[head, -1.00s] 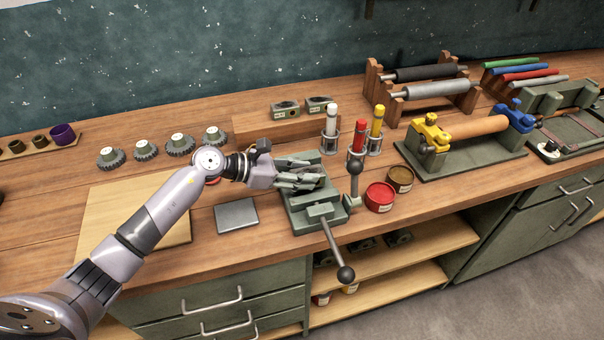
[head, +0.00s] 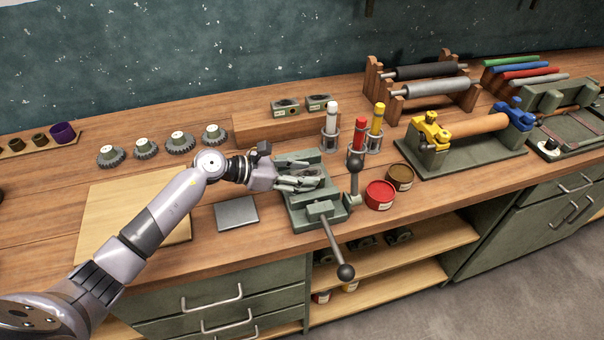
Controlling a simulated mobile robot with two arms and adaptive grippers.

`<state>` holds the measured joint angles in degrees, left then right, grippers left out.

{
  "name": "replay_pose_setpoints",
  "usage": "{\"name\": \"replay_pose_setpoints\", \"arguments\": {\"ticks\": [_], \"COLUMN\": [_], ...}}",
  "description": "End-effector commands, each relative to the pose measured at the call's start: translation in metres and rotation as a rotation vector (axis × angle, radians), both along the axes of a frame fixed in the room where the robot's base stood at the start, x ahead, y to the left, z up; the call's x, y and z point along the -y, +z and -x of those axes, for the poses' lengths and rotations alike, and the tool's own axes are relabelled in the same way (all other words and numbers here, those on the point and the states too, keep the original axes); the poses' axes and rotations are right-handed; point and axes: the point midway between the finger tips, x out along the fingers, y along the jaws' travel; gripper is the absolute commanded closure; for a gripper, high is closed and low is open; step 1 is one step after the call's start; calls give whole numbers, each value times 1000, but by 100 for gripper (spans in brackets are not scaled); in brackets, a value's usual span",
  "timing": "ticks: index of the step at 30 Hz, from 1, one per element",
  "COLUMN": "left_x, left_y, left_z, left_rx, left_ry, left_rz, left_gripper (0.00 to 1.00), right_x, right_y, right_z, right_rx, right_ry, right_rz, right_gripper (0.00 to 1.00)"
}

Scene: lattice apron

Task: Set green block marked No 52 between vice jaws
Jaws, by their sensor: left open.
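The grey-green vice (head: 312,220) stands at the front edge of the bench, with its handle bar hanging over the edge. My left gripper (head: 308,184) is open over the vice's jaws, reaching in from the left. Its fingers cover much of the gap, and I cannot tell whether a block sits between the jaws. Two small green-grey blocks, a left one (head: 285,107) and a right one (head: 319,102), stand on a wooden riser (head: 262,128) behind the vice. They carry pale labels too small to read. My right gripper is not in view.
A grey plate (head: 237,214) lies left of the vice. A red tin (head: 380,195) and a brown tin (head: 401,177) stand to its right, with marker holders behind. Several gears lie at the back left. More blocks (head: 399,235) sit on the shelf below.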

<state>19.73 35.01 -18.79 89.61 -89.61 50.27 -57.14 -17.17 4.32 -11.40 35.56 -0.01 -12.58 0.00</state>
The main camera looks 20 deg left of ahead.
Motion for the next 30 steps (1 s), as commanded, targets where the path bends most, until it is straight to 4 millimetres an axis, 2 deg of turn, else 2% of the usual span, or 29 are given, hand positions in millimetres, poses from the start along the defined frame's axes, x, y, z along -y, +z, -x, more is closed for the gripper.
{"name": "replay_pose_setpoints", "arguments": {"ticks": [1, 5, 12, 18, 24, 30], "left_x": [0, -16, -56, -82, -91, -92], "left_y": [4, 6, 24, 38, 47, 48], "left_z": [0, 9, 37, 55, 62, 62], "left_rx": [0, 1, 0, -2, 0, 0], "left_ry": [0, 2, 2, 1, 0, 0], "left_rz": [0, -4, -6, -4, 0, 0], "left_gripper": [55, 55, 55, 55, 55, 55], "right_x": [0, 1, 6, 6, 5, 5], "right_y": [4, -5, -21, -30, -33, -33], "right_z": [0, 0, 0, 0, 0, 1], "right_rx": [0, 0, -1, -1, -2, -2], "right_ry": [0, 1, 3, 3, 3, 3], "right_rz": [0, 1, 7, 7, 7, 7], "right_gripper": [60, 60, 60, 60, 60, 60]}}
